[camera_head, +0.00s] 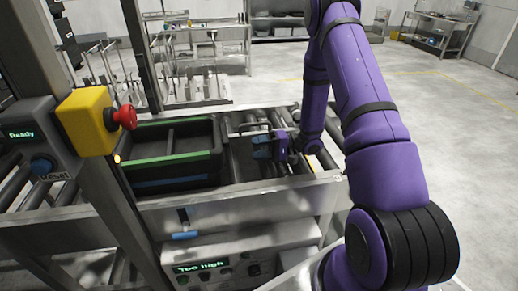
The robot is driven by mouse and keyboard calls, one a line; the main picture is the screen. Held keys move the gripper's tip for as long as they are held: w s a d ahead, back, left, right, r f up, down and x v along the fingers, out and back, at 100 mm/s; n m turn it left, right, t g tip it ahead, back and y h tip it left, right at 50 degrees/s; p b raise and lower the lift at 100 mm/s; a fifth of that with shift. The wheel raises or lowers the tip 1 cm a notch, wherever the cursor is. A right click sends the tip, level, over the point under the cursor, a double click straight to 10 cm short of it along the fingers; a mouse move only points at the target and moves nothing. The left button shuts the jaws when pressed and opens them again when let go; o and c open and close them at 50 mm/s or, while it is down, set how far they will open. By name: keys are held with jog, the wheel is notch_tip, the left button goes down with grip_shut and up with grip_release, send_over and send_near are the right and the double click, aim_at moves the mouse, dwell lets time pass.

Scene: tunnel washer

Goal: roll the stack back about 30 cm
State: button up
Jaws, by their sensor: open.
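The stack (172,158) looks like dark crates, with a green band above a blue band on the near side. It sits upright on the conveyor, left of centre, and its open top shows a divider inside. The lower part of the stack is partly hidden by the conveyor's near side rail. My gripper (258,146) is to the right of the stack, low over the conveyor and pointing left. It is open, with blue parts near the fingers, and nothing is seen in it. A gap shows between it and the stack; the fingertips are small and hard to make out.
The roller conveyor (322,162) runs on to the right under my arm. A post with a yellow box and red button (124,117) stands at the near left, beside a "Ready" panel (22,134). A lower display (201,267) reads "Too high". Racks (205,50) stand behind.

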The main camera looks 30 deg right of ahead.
jog(key=x, duration=1)
jog(key=shift+w+a, duration=0.15)
jog(key=shift+a, duration=0.2)
grip_shut()
